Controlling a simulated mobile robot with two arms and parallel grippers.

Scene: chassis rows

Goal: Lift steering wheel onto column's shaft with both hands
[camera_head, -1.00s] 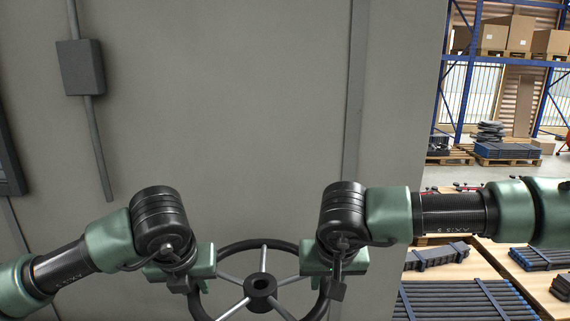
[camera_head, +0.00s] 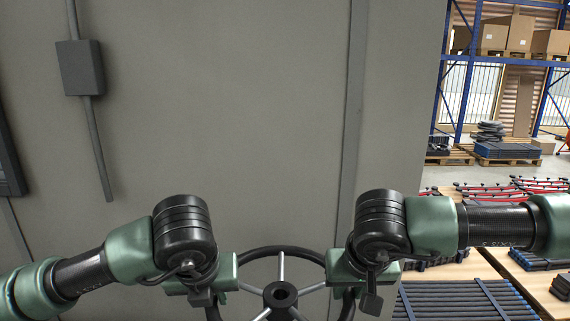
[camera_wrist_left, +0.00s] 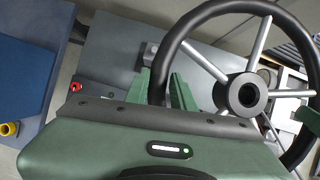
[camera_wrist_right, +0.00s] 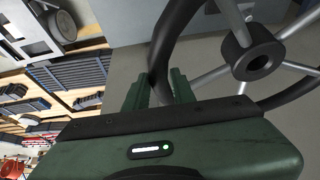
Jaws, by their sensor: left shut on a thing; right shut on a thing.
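The steering wheel (camera_head: 279,296) has a black rim, silver spokes and a dark hub with a hole; it shows at the bottom of the head view, its lower part cut off. My left gripper (camera_head: 211,292) is shut on the left side of the rim. My right gripper (camera_head: 358,288) is shut on the right side of the rim. In the left wrist view the rim (camera_wrist_left: 160,60) passes between the green fingers (camera_wrist_left: 165,92). In the right wrist view the rim (camera_wrist_right: 165,45) also runs between the fingers (camera_wrist_right: 158,90). I cannot make out the column's shaft.
A large grey wall (camera_head: 250,120) with a conduit box (camera_head: 80,67) stands behind the wheel. Pallets with dark bars (camera_head: 450,298) lie on the right, and a blue rack (camera_head: 468,70) stands farther back. In the left wrist view a blue panel (camera_wrist_left: 25,60) lies at the left.

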